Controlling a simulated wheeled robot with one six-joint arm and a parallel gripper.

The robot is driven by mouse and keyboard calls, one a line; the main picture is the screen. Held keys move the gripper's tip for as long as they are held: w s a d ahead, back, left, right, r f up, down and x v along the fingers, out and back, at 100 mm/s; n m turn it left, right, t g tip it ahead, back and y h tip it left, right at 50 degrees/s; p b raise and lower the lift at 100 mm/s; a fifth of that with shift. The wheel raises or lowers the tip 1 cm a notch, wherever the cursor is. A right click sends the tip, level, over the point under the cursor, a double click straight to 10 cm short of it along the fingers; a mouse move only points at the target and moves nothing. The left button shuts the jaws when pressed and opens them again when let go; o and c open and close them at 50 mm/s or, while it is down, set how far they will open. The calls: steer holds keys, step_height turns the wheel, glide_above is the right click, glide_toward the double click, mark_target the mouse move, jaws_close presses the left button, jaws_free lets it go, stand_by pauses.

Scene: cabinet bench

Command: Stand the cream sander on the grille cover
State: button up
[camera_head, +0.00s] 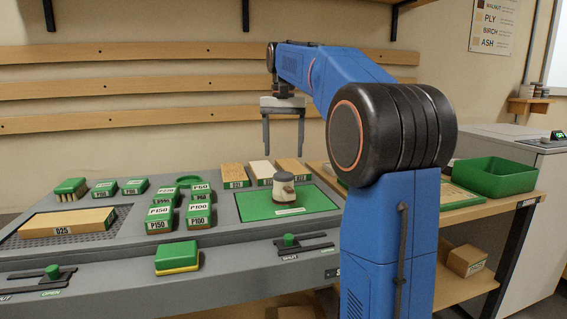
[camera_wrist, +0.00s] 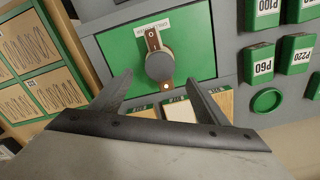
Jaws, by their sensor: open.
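The cream sander (camera_head: 283,188) stands upright on a green mat (camera_head: 320,200) at the right of the bench, with a brown part at its base. The wrist view shows the sander (camera_wrist: 159,64) from above, with a grey round top, between and beyond the finger tips. My gripper (camera_head: 284,147) is open and empty, above the bench and apart from the sander; its fingers also show in the wrist view (camera_wrist: 158,84).
Several green-and-white grit boxes (camera_head: 160,218) stand between the grille and the mat. Wooden blocks (camera_head: 262,171) line the mat's back edge. A green-and-yellow block (camera_head: 177,257) and slider controls (camera_head: 289,241) lie along the front. A green bin (camera_head: 495,177) sits at right.

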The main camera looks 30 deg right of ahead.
steer(key=shift+r, duration=1.25)
steer(key=shift+s, duration=0.1)
